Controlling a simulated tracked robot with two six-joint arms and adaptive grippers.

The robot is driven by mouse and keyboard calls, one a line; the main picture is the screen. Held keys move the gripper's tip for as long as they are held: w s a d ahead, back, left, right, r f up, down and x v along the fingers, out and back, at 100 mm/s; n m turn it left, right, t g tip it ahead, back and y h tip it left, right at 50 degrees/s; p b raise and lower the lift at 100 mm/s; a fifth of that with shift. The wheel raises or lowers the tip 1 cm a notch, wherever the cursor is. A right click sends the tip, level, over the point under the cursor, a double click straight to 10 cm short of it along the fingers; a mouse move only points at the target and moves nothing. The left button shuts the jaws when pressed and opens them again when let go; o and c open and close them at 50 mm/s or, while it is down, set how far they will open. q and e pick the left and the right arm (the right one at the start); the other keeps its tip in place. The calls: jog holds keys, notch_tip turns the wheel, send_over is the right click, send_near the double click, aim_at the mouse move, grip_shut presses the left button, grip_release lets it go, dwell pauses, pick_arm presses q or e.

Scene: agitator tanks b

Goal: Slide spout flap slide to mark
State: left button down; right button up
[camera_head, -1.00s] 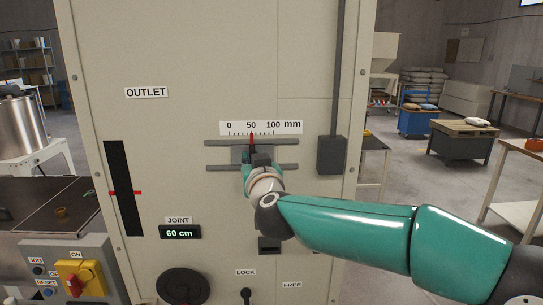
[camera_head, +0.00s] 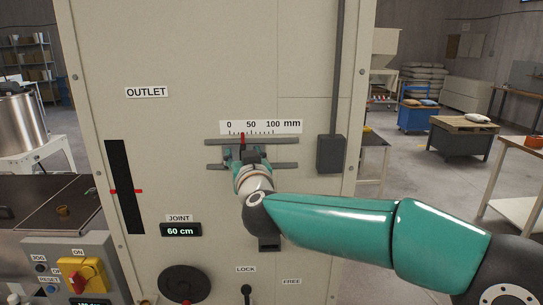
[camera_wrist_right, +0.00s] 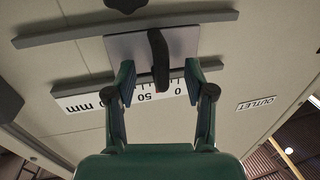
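The spout flap slide is a grey plate (camera_wrist_right: 185,42) with a dark upright handle (camera_wrist_right: 158,60), set between two grey rails (camera_head: 210,142). Its red pointer (camera_head: 243,138) stands between 0 and 50 on the white mm scale (camera_head: 261,127), nearer 50. My right gripper (camera_head: 249,157) is at the slide. In the right wrist view my right gripper (camera_wrist_right: 160,75) is open, with one finger on each side of the handle and gaps visible; whether a finger touches it is unclear. The gripper hides part of the plate in the head view. My left gripper is out of view.
The cabinet front (camera_head: 200,60) carries a dark vertical gauge (camera_head: 124,180), a JOINT display (camera_head: 181,230), a round black knob (camera_head: 184,284) and a LOCK lever (camera_head: 246,293). A grey box (camera_head: 331,154) with a conduit sits right of the rails.

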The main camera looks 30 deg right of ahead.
jog(key=shift+f, duration=0.2)
jog(key=v, duration=0.6)
jog(key=shift+a+p, duration=0.1)
jog(key=shift+p, duration=0.25)
dwell(0.4)
jog(key=w+a+f+n+g+y, duration=0.1)
jog(key=a+f+n+g+y, duration=0.2)
jog(key=f, duration=1.3)
jog(key=a+f+g+y, duration=0.3)
jog(key=a+f, duration=0.2)
jog(key=f, duration=1.1)
jog(key=s+a+f+g+y, duration=0.1)
jog(key=s+a+f+g, duration=0.1)
jog(key=s+f, duration=0.45)
jog(key=s+a+f+g+y, duration=0.1)
jog(key=s+a+f+g, duration=0.15)
jog(key=f, duration=0.75)
jog(key=s+a+f+g+y, duration=0.1)
jog(key=s+a+f+g, duration=0.1)
jog(key=s+f, duration=0.3)
jog(key=s+a+f+g+y, duration=0.1)
jog(key=s+f+g, duration=0.3)
jog(key=s, duration=0.8)
jog(key=shift+s+a+f+m, duration=0.25)
jog(key=shift+a+f+m, duration=0.15)
jog(key=shift+a+f, duration=0.1)
